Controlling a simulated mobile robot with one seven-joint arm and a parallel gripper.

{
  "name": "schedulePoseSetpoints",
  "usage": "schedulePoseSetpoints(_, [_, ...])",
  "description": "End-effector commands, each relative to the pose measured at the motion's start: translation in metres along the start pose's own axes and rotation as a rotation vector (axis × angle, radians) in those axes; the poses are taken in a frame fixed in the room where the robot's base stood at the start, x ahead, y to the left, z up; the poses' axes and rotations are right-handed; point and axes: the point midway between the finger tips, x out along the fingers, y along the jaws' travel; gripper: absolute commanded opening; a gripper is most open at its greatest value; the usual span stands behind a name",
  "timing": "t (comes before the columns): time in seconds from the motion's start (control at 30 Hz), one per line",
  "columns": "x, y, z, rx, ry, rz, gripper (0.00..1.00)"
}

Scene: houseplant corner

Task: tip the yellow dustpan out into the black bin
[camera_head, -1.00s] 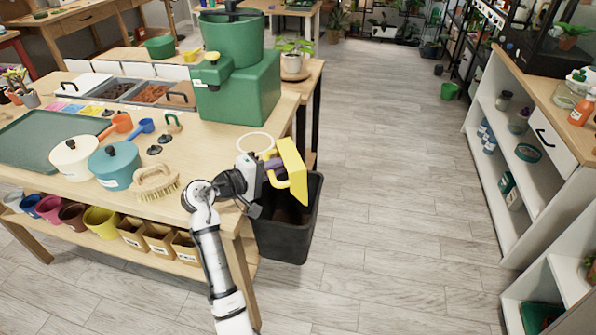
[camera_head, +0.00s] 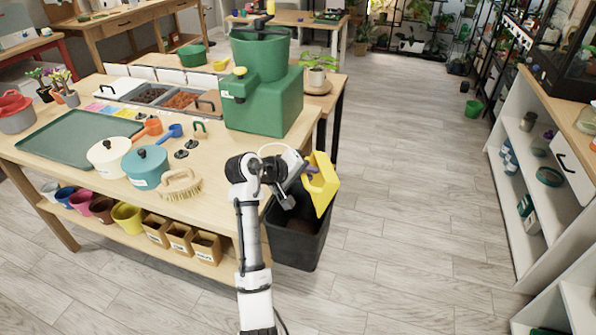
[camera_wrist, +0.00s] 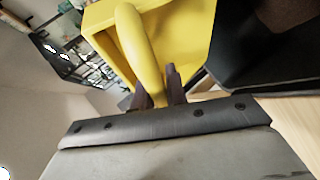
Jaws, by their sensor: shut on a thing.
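The yellow dustpan (camera_head: 321,186) is held up in the head view, tilted steeply, above the right part of the bin's opening. My gripper (camera_head: 305,172) is shut on its handle. The wrist view shows the yellow handle (camera_wrist: 140,50) between my gripper's dark fingers (camera_wrist: 160,88), with the pan behind it. The black bin (camera_head: 292,248) stands on the floor at the right end of the wooden table, partly hidden by my arm and the dustpan. Brownish contents show inside it. Its dark wall also shows at the right of the wrist view (camera_wrist: 245,70). I cannot tell whether the pan holds anything.
The wooden table (camera_head: 90,200) stands left of the bin, with a hand brush (camera_head: 180,185), two lidded pots and a large green machine (camera_head: 262,100) on it. A white ring (camera_head: 278,150) is by the table's right end. Open floor (camera_head: 410,210) lies to the right.

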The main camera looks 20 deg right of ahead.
Motion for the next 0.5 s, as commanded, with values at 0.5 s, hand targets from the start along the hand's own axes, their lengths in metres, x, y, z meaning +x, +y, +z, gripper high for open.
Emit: schedulePoseSetpoints(0.5, [0.038,0.030,0.017,0.232,-0.002,-0.552,0.00])
